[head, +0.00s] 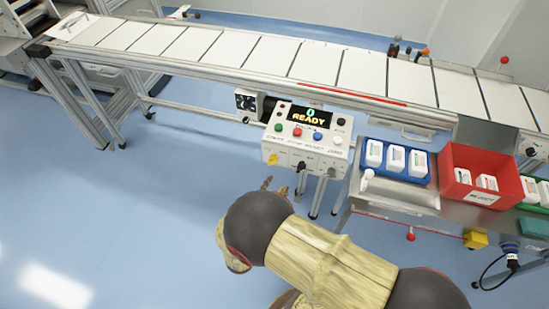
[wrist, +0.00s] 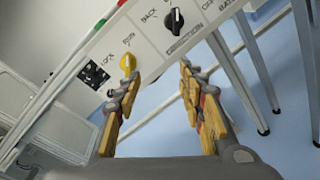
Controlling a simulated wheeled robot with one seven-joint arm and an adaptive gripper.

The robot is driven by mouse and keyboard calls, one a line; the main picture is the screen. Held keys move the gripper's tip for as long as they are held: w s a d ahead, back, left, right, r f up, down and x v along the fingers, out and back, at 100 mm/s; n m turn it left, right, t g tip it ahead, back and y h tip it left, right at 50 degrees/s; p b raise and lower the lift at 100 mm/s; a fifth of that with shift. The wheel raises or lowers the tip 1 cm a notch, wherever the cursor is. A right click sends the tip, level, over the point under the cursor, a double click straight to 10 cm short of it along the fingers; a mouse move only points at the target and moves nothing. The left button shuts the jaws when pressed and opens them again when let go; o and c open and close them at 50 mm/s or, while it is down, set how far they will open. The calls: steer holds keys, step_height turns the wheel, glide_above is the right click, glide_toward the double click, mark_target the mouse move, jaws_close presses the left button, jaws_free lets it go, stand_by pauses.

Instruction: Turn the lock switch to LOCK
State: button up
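The lock switch is a yellow knob (wrist: 127,63) on the white control box, with labels reading LOCK and RUN beside it in the wrist view. Its handle appears to point toward RUN. In the head view the yellow knob (head: 273,159) is at the lower left of the box front (head: 316,157). My gripper (wrist: 157,82) is open and empty, its two fingers spread wide. The left fingertip shows just below the yellow knob; I cannot tell whether they touch. In the head view my gripper (head: 268,185) is below the box, partly hidden by my arm.
A black direction knob (wrist: 174,20) sits right of the yellow one. Coloured buttons and a READY display (head: 309,116) are above. The conveyor (head: 260,52) runs behind. A blue tray (head: 368,180) and red bin (head: 452,160) stand right. Metal legs (wrist: 245,75) are near my gripper.

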mark_target(272, 164)
steer(key=shift+t+y, duration=0.5)
steer(key=shift+t, duration=0.3)
steer(key=shift+w+a+r+b, duration=0.1)
steer(key=shift+w+r+b, duration=0.35)
steer(key=shift+w, duration=1.05)
steer(key=shift+w+d+r+b, duration=0.1)
steer(key=shift+w+r+b, duration=0.4)
steer(key=shift+w, duration=1)
steer(key=shift+w+a+r+b, duration=0.1)
steer(key=shift+w+r+b, duration=0.35)
steer(key=shift+w, duration=1.05)
steer(key=c, duration=0.3)
jaws_close()
